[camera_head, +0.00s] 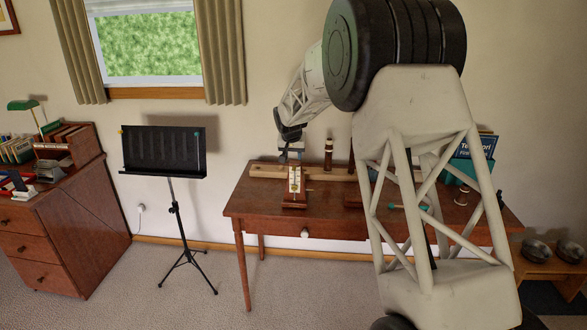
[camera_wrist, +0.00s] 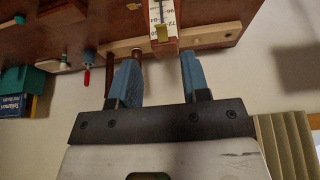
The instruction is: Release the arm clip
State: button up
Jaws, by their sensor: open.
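A metronome (camera_head: 295,181) with a pale scale face stands upright on a dark base on the desk. In the wrist view, which looks upside down, its numbered scale (camera_wrist: 160,12) shows at the top. A small brass-coloured piece (camera_wrist: 161,34) sits at the end of the scale; I cannot tell if it is the arm clip. My gripper (camera_wrist: 159,74) is open and empty, its two blue fingers apart. The metronome lies ahead, lined up between them, with no contact visible. In the head view my gripper (camera_head: 291,152) is just above the metronome's top.
The wooden desk (camera_head: 262,207) has a pale wooden rail (camera_head: 268,171) along its back, against the wall. A dark turned piece (camera_head: 328,154) stands right of the metronome. A teal box with books (camera_head: 470,165) is farther right. A music stand (camera_head: 163,152) stands left.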

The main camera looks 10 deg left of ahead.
aim_at(294, 170)
jog(key=shift+f, duration=0.1)
jog(key=shift+x, duration=3.8)
jog(key=shift+w, duration=0.1)
grip_shut()
